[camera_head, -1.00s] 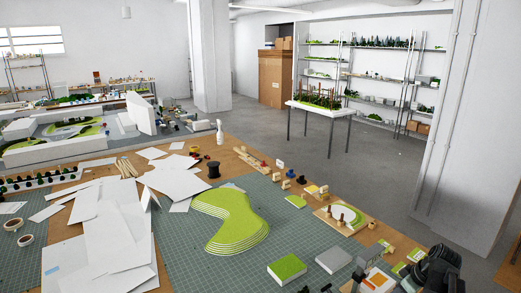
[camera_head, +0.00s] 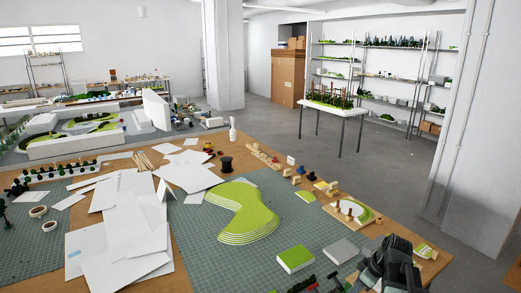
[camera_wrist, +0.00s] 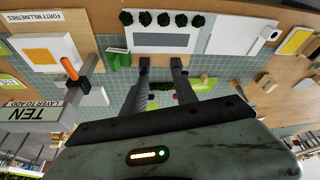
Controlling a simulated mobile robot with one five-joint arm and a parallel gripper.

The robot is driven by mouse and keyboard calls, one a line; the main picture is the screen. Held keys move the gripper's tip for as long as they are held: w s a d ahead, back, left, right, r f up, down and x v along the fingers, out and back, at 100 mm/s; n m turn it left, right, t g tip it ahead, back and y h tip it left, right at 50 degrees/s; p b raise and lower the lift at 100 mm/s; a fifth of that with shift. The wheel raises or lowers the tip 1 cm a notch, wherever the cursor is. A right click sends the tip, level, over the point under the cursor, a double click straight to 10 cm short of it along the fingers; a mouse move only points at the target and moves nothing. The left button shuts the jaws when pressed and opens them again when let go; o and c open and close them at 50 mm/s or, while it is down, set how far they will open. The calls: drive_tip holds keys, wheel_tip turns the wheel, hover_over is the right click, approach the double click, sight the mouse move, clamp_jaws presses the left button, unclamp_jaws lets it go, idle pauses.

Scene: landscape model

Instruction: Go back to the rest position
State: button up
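My gripper (camera_wrist: 161,62) shows in the wrist view with its two dark fingers apart and nothing held between them. The mat and small green pieces show beyond and between the fingers. In the head view my dark gripper and wrist (camera_head: 393,262) are at the lower right, above the right part of the work table. The fingertips are hard to make out there.
A green stepped hill (camera_head: 243,212) lies on the cutting mat (camera_head: 190,262). A green-topped block (camera_head: 295,259) and a grey block (camera_head: 341,250) lie left of my arm. White sheets (camera_head: 110,225) cover the table's left. Grey floor (camera_head: 400,170) is open beyond the table.

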drive_tip(key=s+a+m+g+h, duration=0.1)
drive_tip(key=s+a+m, duration=0.2)
drive_tip(key=a, duration=0.5)
drive_tip(key=s+a+f+m+g+h, duration=0.1)
drive_tip(key=s+a+m+g+h, duration=0.1)
drive_tip(key=a+m, duration=0.4)
drive_tip(key=shift+s+a+f, duration=0.25)
drive_tip(key=shift+s+a, duration=0.6)
drive_tip(key=shift+a, duration=0.05)
drive_tip(key=shift+a, duration=0.15)
idle(0.3)
